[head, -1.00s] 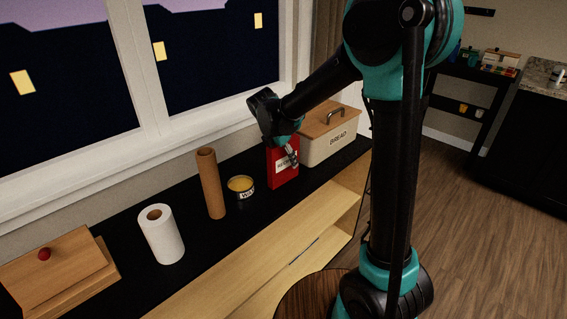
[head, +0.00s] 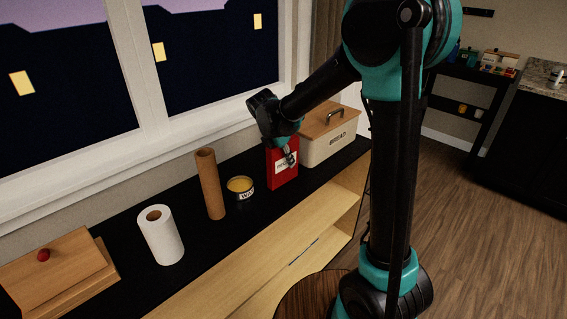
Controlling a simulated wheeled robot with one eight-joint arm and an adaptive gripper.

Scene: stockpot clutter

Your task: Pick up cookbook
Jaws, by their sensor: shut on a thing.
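The cookbook (head: 284,180) is a red upright book with a pale label on its front, on the black counter top in the head view. My gripper (head: 290,160) is at the book's upper part, shut on it, with its fingers in front of the red cover. The gripper and wrist hide part of the book's top and label. I cannot tell whether the book's bottom edge touches the counter.
A cream bread box (head: 331,143) with a wooden lid stands close right of the book. To the left are a wax tin (head: 241,188), a tall cardboard tube (head: 210,184), a paper roll (head: 161,236) and a wooden box (head: 60,270) with a red item on top. The window is behind.

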